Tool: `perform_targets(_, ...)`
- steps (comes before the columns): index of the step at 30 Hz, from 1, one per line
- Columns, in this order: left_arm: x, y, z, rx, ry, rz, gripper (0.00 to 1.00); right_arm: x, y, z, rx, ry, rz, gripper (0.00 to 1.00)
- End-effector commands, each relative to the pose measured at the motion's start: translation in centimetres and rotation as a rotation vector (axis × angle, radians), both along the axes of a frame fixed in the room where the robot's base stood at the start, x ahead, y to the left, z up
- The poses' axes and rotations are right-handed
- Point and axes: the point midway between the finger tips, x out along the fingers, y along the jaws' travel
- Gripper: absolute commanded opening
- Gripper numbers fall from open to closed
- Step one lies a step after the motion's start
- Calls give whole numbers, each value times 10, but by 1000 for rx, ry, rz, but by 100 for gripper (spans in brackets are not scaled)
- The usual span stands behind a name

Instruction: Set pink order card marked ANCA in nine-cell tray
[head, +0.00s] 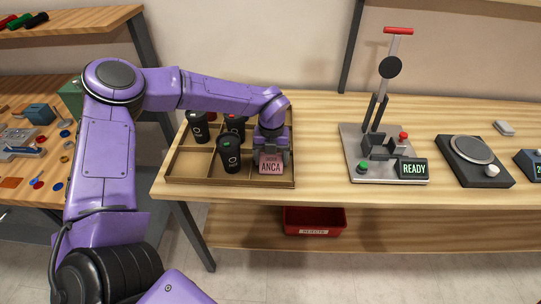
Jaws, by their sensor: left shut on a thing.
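The pink order card (271,168) marked ANCA stands upright at the front right of the nine-cell tray (197,182), its printed face toward me. My left gripper (271,155) reaches over the tray from the left and is shut on the card from above. The card appears to be in or just above the front right cell; I cannot tell whether it touches the tray floor. My right gripper is not in view.
Right of the tray is a marking machine (378,145) with a READY display (414,169). Farther right is a black turntable-like device (474,160). A red bin (314,220) sits on the lower shelf. Bare wood lies between tray and machine.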

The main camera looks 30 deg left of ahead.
Motion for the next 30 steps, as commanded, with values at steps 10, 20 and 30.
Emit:
perform_targets(10, 0, -1, -3, 0, 0, 0, 87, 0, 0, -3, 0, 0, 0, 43)
perform_targets(20, 1, -1, 4, 0, -1, 0, 100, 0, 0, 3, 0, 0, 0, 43)
perform_targets(30, 2, -1, 79, 0, -4, 1, 100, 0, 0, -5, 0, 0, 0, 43)
